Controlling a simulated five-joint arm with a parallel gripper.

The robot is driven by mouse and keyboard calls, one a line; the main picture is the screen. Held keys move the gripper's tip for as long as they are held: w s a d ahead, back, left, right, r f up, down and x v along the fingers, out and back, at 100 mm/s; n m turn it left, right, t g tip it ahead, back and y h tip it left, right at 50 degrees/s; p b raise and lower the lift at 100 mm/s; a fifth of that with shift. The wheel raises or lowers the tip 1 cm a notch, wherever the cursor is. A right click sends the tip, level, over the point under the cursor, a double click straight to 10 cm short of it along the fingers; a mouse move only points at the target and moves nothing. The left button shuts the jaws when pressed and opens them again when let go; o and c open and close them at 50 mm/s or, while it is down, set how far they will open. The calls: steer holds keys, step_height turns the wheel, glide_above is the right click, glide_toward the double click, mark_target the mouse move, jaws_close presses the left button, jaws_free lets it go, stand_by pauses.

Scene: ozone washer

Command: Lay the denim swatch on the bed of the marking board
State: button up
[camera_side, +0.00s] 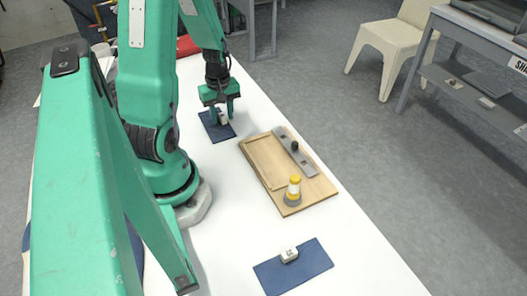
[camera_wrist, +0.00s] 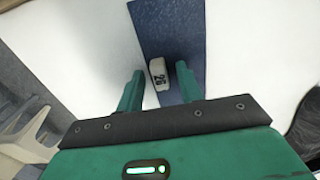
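A dark blue denim-like swatch (camera_side: 212,132) lies flat on the white table at the far end, with a small white block (camera_side: 223,119) on it. My gripper (camera_side: 222,115) is low over this swatch. In the wrist view, its two fingers are apart on either side of the white block (camera_wrist: 158,72), which bears dark marks like "26". The swatch also shows in the wrist view (camera_wrist: 170,25). The wooden marking board (camera_side: 320,192) lies mid-table. Its recessed bed (camera_side: 265,160) is empty. I cannot tell whether the fingers touch the block.
A second blue swatch (camera_side: 312,266) with a white block (camera_side: 289,254) lies at the near end. On the board are a grey metal bar (camera_side: 300,160) with a black knob and a yellow-and-white capped piece (camera_side: 293,190). Table (camera_side: 235,225) between board and near swatch is clear.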

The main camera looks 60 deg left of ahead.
mark_target(223, 116)
steer(key=shift+r, duration=0.1)
step_height(223, 116, up, 12)
stand_by(0.9)
steer(key=shift+r, duration=0.1)
stand_by(0.4)
steer(key=d+r+m+t, duration=0.2)
steer(key=d+r+m, duration=0.2)
steer(key=d+m, duration=0.2)
steer(key=w+d+r+m+t, duration=0.1)
steer(key=d+r+m, duration=0.2)
steer(key=d+m, duration=0.3)
steer(key=d+r+m+t, duration=0.2)
steer(key=d+r+m, duration=0.2)
steer(key=d, duration=0.6)
steer(key=shift+w+d+r+m+t, duration=0.2)
steer(key=shift+w+r+m+t, duration=0.15)
steer(key=shift+m, duration=0.65)
steer(key=o, duration=0.4)
steer(key=shift+o, duration=0.2)
